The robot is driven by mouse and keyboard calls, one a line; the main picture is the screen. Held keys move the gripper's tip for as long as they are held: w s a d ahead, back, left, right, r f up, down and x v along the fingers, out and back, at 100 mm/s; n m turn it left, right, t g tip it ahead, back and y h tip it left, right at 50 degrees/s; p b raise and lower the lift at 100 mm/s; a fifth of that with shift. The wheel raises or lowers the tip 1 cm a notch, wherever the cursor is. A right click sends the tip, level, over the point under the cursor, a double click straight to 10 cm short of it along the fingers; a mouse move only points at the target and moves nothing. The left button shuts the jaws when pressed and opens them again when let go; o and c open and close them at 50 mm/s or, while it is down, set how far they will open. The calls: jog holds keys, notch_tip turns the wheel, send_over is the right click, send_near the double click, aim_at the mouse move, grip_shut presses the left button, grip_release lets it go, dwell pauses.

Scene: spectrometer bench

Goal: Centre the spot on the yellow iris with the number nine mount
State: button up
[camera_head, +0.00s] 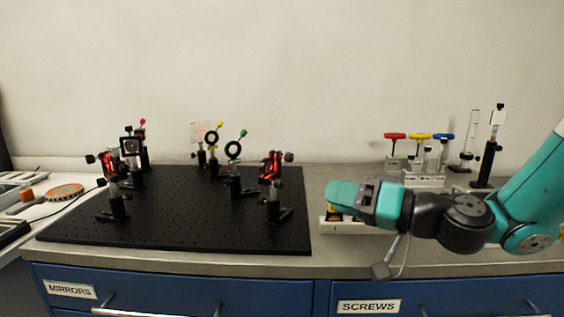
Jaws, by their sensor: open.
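The yellow iris (212,138) is a dark ring with a yellow lever on a post, toward the back of the black breadboard. A green iris (233,149) stands in front and to its right. Red-and-black mounts stand at the front left (109,167), the back left (143,142) and the right (271,166). A dark square mount (130,147) is at the left. No number is readable, so I cannot tell which is number nine. No spot on the iris can be made out. My gripper (337,196) is open, right of the breadboard, apart from every mount.
The black breadboard (200,228) fills the bench's left half. A white card (199,133) stands behind the yellow iris. A low pale holder (350,227) is under my gripper. Red, yellow and blue T-handled tools (420,137) and tall posts (489,150) stand at the right back.

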aim_at(282, 186)
jog(key=p+x, duration=0.3)
jog(key=x, duration=0.8)
jog(key=shift+a, duration=0.1)
grip_shut()
jog(key=shift+f+b, duration=0.15)
jog(key=shift+b, duration=0.25)
